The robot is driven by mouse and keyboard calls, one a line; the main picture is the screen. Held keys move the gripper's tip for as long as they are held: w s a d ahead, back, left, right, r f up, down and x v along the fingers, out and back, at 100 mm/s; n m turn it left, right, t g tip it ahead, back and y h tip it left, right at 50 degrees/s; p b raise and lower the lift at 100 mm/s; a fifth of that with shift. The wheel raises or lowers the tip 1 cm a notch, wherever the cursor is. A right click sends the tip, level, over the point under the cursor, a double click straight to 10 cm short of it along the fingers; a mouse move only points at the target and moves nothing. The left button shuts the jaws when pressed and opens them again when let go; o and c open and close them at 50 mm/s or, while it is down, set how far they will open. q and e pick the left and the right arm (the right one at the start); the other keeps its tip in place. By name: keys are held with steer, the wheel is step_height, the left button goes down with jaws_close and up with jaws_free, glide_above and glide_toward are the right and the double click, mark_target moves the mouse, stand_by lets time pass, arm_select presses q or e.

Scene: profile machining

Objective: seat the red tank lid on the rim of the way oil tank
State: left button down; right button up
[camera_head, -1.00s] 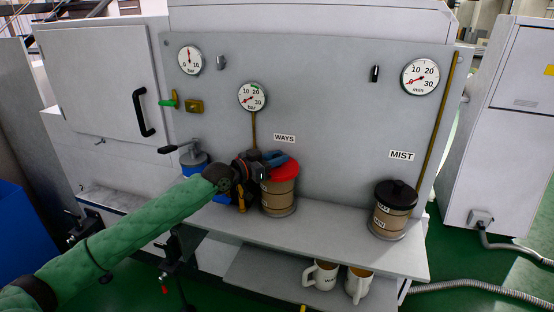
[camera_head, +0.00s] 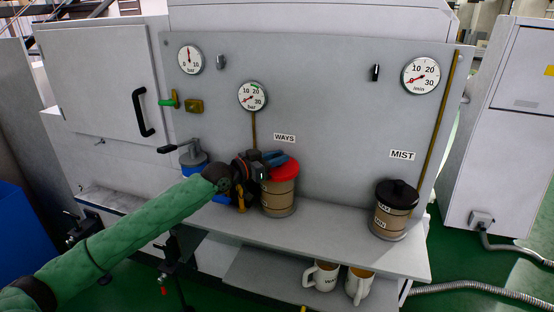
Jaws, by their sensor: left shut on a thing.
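The way oil tank (camera_head: 280,197) is a brown-banded cylinder on the shelf below the WAYS label. The red tank lid (camera_head: 285,171) is at the top of this tank, level with its rim; I cannot tell whether it rests fully on the rim. My left gripper (camera_head: 270,166) comes in from the left and is shut on the lid at its upper left side. The gripper hides part of the lid and of the tank's left side. My right gripper is not in view.
A second tank with a black lid (camera_head: 397,194) stands at the right under the MIST label. A blue pot with a lever (camera_head: 193,156) is left of my gripper. Two mugs (camera_head: 321,275) stand on the lower shelf. The upper shelf (camera_head: 335,229) is clear between the tanks.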

arm_select(q)
steer(key=shift+f+b, duration=0.9)
steer(key=shift+f, duration=0.2)
stand_by(0.4)
steer(key=c, duration=1.2)
jaws_free()
steer(key=shift+o, duration=0.2)
steer(key=shift+a, duration=0.1)
steer(key=b+v, duration=0.2)
steer(key=v, duration=0.5)
steer(key=shift+s+a+b, duration=0.25)
steer(key=shift+b, duration=0.1)
